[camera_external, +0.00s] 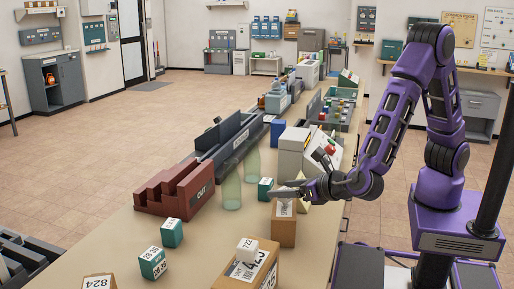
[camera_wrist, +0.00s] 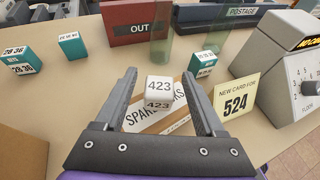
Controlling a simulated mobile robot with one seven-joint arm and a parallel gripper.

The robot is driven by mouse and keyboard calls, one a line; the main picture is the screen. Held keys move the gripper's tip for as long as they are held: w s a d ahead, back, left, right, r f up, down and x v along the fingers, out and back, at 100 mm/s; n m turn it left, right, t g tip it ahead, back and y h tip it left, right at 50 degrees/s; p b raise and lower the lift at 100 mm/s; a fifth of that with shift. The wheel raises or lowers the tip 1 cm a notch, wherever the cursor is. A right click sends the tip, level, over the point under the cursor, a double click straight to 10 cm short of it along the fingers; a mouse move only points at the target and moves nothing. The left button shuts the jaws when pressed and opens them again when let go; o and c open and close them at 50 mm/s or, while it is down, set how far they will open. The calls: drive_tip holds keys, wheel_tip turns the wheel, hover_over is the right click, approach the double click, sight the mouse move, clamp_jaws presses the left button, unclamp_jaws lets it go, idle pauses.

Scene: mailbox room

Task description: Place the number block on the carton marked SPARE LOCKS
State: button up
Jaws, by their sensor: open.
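The number block (camera_wrist: 158,88) is white and shows 423 on its top and front faces in the wrist view. It stands on the brown carton marked SPARE LOCKS (camera_wrist: 150,123), whose label it partly covers. My gripper (camera_wrist: 159,75) is open, with one finger on each side of the block and a visible gap on both sides. In the external view my gripper (camera_external: 281,194) is right over the carton (camera_external: 283,232) on the near part of the table; the block is mostly hidden there.
Several small teal boxes (camera_external: 152,262) and a red OUT tray (camera_external: 174,191) are at the left. A "NEW CARD FOR 524" sign (camera_wrist: 236,96) stands close at the right.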

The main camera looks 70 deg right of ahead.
drive_tip(key=v, duration=1.2)
drive_tip(key=shift+p, duration=0.4)
drive_tip(key=shift+a, duration=0.1)
